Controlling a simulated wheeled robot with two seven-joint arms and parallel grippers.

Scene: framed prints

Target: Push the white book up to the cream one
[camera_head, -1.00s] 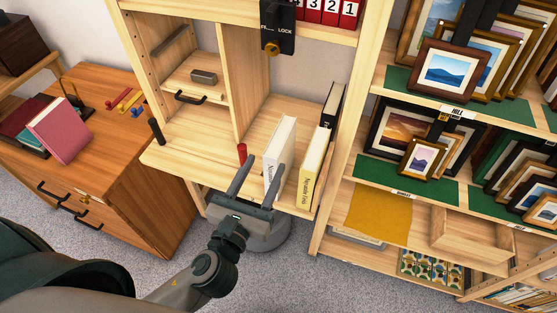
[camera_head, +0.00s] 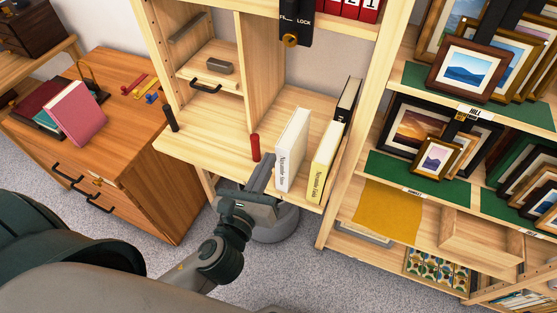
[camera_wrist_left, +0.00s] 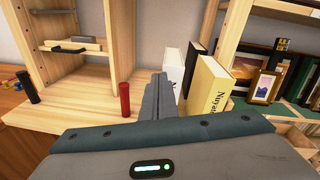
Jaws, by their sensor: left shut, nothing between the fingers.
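The white book (camera_head: 292,150) stands upright on the light wooden shelf board. The cream book (camera_head: 325,162) stands upright to its right, with a narrow gap between them in the head view. My left gripper (camera_head: 266,168) is shut and empty, its fingertips just left of the white book's lower front; I cannot tell whether they touch it. In the left wrist view the shut fingers (camera_wrist_left: 157,95) point forward, with the white book (camera_wrist_left: 173,72) partly hidden behind them and the cream book (camera_wrist_left: 208,88) to the right. My right gripper is not in view.
A red cylinder (camera_head: 255,147) stands on the board close left of the fingers. A black book (camera_head: 346,98) stands behind the cream one, near the right side panel. A dark cylinder (camera_head: 171,119) stands at the board's left edge. The board between the cylinders is clear.

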